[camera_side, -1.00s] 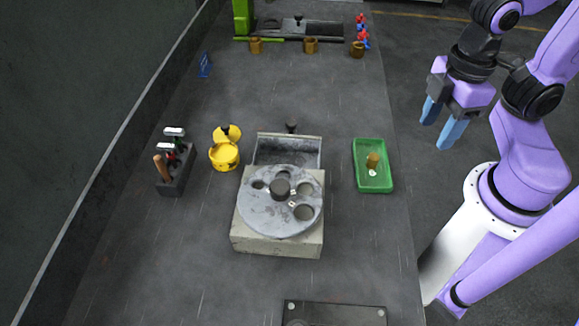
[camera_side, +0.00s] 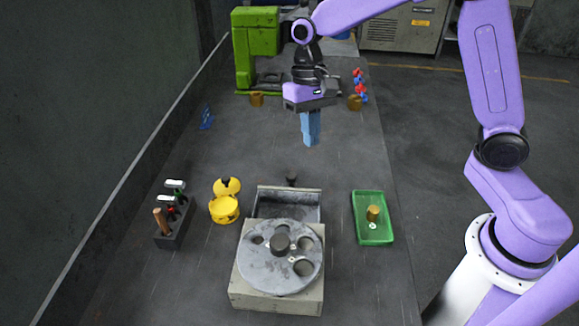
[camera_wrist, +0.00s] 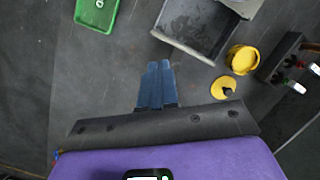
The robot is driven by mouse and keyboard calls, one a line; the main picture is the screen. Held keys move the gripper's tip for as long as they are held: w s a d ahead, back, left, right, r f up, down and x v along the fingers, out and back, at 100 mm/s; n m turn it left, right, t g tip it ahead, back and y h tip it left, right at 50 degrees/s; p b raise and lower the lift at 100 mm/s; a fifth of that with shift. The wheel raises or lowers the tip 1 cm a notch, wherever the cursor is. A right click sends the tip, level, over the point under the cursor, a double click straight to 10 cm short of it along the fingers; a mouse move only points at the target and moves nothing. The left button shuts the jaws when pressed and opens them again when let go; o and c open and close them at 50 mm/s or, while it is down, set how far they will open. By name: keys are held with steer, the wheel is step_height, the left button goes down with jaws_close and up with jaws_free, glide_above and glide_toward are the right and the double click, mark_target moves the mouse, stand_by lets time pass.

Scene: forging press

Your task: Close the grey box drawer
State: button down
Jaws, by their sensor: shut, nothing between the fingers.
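The grey box (camera_side: 276,300) stands in the middle of the table with a round holed disc (camera_side: 300,240) and a dark knob on its top. Its drawer (camera_side: 287,206) is pulled out at the back, toward the far end of the table, and looks empty. A dark knob (camera_side: 291,179) is at the drawer's outer end. My gripper (camera_side: 311,143) is shut and empty, pointing down above the table beyond the drawer, apart from it. In the wrist view the shut fingers (camera_wrist: 157,68) lie just left of the drawer (camera_wrist: 201,25).
A green tray (camera_side: 361,237) with a brass piece stands to the right. A yellow round container (camera_side: 224,209) and a tool rack (camera_side: 176,232) are to the left. A green press (camera_side: 256,45) and brass-coloured cups (camera_side: 257,99) stand at the far end. The table around the drawer's end is clear.

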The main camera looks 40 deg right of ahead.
mark_target(284, 216)
steer(key=w+d+f+m+y, duration=0.1)
steer(key=w+d+f+m, duration=0.25)
steer(key=w, duration=0.25)
steer(key=w+d+f+m+y, duration=0.1)
steer(key=w+d+f+m, duration=0.1)
steer(key=w+m, duration=0.3)
steer(key=shift+n+g, duration=0.3)
steer(key=shift+n, duration=0.25)
steer(key=x, duration=0.6)
steer(key=w+x, duration=0.1)
steer(key=x, duration=0.3)
steer(key=shift+w+f, duration=0.1)
steer(key=shift+f, duration=0.15)
steer(key=shift+s+a+r, duration=0.2)
steer(key=shift+s+a, duration=0.55)
steer(key=shift+a, duration=0.05)
steer(key=shift+s+a, duration=0.5)
steer(key=shift+a, duration=0.1)
steer(key=s+a, duration=0.8)
